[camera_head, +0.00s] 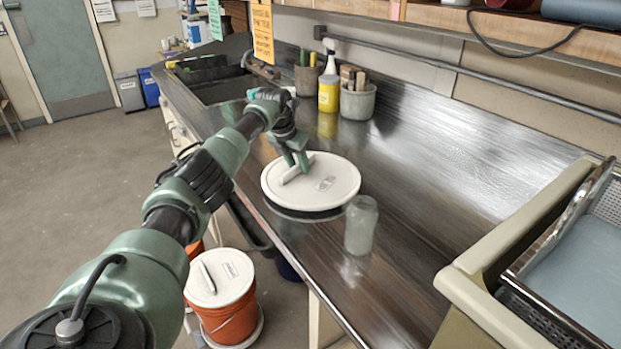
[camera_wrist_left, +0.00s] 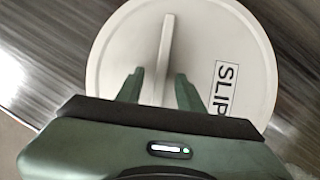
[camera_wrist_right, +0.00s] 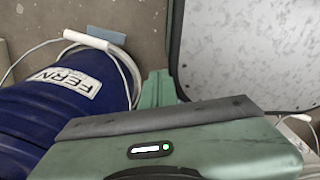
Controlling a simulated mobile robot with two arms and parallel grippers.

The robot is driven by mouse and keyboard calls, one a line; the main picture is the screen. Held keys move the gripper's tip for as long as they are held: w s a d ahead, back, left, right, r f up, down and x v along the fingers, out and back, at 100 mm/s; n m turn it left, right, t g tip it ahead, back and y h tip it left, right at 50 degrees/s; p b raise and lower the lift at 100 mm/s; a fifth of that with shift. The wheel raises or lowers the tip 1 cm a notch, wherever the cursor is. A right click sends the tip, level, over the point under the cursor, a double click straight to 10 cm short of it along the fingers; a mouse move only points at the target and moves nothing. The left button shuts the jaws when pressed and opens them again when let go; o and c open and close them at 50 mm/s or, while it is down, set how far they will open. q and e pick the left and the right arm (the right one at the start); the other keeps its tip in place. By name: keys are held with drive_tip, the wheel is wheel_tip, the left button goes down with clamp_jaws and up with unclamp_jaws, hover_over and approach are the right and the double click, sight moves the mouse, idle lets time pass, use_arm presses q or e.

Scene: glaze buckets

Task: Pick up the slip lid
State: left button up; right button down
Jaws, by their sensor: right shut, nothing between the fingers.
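My left gripper (camera_head: 295,162) is right at the lid's handle. In the left wrist view its two fingers (camera_wrist_left: 160,85) are apart, one on each side of the handle, with gaps visible on both sides. My right gripper (camera_wrist_right: 160,85) is shut and empty, near a blue bucket (camera_wrist_right: 50,110) labelled "FERN".
A cloudy jar (camera_head: 361,225) stands close to the lid's right edge. An orange bucket (camera_head: 228,310) with a white lid stands on the floor. A spray bottle (camera_head: 329,85) and tool pots (camera_head: 357,100) are at the back. The counter's middle is clear.

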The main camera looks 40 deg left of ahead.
idle(0.3)
use_arm(q)
clamp_jaws()
idle(1.3)
